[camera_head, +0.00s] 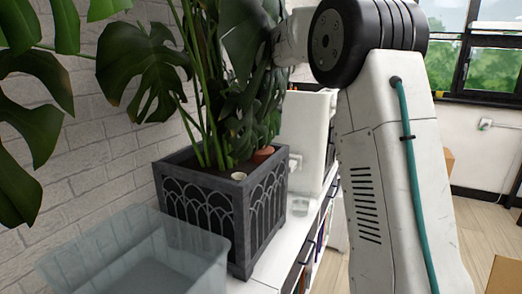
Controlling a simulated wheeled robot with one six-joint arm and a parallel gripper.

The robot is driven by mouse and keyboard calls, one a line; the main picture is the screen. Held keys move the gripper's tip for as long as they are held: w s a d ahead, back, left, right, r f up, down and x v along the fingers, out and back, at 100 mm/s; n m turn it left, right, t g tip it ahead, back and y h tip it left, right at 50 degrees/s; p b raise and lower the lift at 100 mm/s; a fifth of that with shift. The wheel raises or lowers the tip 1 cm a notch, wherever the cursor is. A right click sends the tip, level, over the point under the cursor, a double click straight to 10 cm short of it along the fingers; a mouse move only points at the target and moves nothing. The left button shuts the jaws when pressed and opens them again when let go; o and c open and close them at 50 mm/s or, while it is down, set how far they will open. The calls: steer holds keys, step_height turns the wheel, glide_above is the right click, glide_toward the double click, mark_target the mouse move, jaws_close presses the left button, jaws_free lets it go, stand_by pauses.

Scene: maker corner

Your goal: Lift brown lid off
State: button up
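No thing that is clearly a brown lid shows. A small reddish-brown round object (263,155) sits in the grey planter (260,225) near its back right corner, partly behind leaves; I cannot tell whether it is a lid. My arm rises at the right and reaches left at the top, where its end passes behind or among the plant leaves. My gripper is not in view.
A large leafy plant (150,70) grows from the planter and crowds the upper left. A clear plastic bin (130,265) stands at the front left. A white box (308,130) stands behind the planter. A cardboard box (506,275) is at the lower right.

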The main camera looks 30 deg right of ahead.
mark_target(262, 141)
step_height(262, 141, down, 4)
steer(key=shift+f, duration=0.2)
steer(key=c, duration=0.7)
